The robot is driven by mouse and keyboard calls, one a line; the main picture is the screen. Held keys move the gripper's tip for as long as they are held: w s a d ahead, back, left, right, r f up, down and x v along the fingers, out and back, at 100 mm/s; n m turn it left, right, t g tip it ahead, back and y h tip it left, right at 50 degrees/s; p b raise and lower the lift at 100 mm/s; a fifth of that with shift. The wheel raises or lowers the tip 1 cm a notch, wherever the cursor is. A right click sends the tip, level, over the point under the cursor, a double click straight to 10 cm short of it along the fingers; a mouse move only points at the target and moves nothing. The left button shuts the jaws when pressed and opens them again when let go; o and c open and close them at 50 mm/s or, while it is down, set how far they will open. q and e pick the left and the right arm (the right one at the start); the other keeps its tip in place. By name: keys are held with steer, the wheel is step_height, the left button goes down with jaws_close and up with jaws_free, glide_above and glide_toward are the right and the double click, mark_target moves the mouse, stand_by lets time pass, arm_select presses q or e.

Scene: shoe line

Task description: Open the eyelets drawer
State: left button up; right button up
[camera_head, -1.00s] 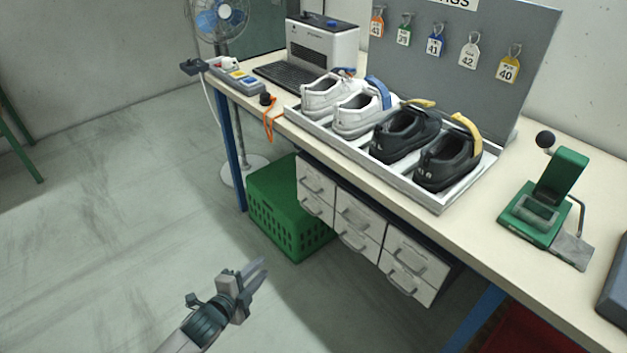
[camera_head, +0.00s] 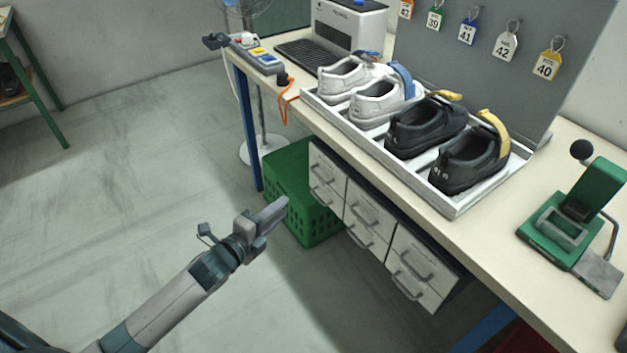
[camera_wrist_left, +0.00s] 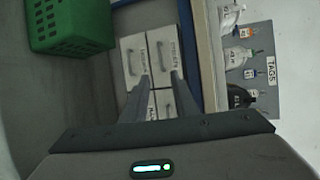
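A white drawer unit (camera_head: 369,220) hangs under the workbench, with grey bar handles in two rows. All its drawer fronts look closed. In the left wrist view, sideways, small labels show on the drawer fronts (camera_wrist_left: 163,57), too small to read surely, so I cannot tell which is the eyelets drawer. My left gripper (camera_head: 279,209) is in front of the unit, to its left, apart from it. In the left wrist view its two fingers (camera_wrist_left: 156,82) stand apart and empty, pointing at the drawer fronts. My right gripper is out of view.
A green crate (camera_head: 300,182) stands on the floor left of the drawers. The bench top (camera_head: 398,180) overhangs them and bears a white tray (camera_head: 452,208) of shoes and a green press (camera_head: 575,225). The floor before the drawers is clear.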

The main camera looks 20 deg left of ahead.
arm_select(q)
steer(key=x, duration=1.7)
steer(key=shift+d, duration=0.1)
jaws_close()
stand_by(0.5)
stand_by(0.5)
